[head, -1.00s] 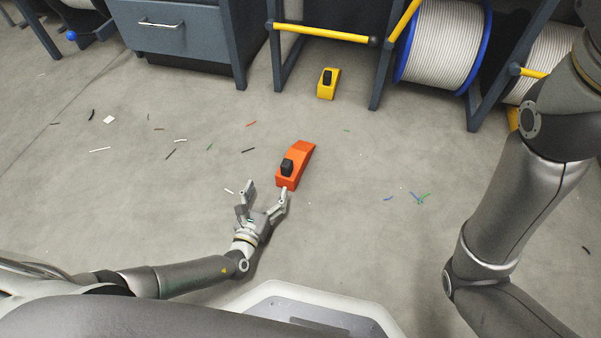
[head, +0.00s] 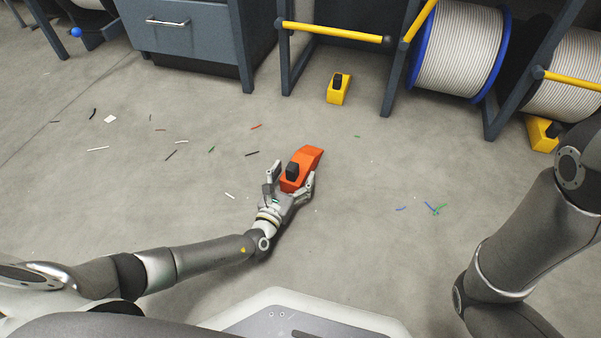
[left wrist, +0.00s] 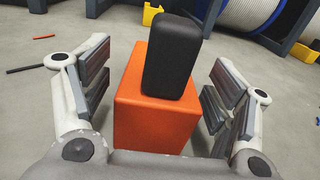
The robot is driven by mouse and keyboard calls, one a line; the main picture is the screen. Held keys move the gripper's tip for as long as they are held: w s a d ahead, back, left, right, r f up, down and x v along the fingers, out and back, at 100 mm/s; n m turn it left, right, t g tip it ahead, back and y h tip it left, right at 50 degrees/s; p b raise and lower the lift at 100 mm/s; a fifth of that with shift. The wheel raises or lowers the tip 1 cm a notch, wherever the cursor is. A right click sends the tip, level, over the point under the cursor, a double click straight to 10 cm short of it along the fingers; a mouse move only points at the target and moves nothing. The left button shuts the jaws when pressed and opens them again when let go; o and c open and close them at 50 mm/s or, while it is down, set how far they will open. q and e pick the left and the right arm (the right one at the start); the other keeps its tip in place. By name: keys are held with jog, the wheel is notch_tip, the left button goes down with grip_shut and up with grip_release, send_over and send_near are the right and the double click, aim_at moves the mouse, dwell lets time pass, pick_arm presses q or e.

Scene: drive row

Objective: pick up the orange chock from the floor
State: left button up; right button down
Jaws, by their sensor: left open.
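The orange chock (head: 306,165) lies on the floor, a wedge with a black block-shaped handle (head: 292,171) on its near end. My left gripper (head: 291,178) is open, with one finger on each side of the chock's near end. In the left wrist view the orange chock (left wrist: 150,112) and its black handle (left wrist: 172,55) stand between the two open fingers. A gap shows between the left finger and the chock; the right finger is also apart from it. My right gripper is not in view; only part of my right arm shows.
Yellow chocks (head: 338,90) (head: 542,133) sit by the rack legs at the back. Cable reels (head: 458,50) hang in the rack behind yellow bars (head: 335,32). A grey drawer cabinet (head: 185,40) stands at the back left. Small wire scraps (head: 434,208) litter the otherwise clear floor.

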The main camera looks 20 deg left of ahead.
aim_at(303, 159)
pick_arm(q)
jog(key=shift+w+d+b, duration=0.2)
jog(key=shift+w+b, duration=0.2)
jog(key=shift+w, duration=0.8)
jog(key=c, duration=1.3)
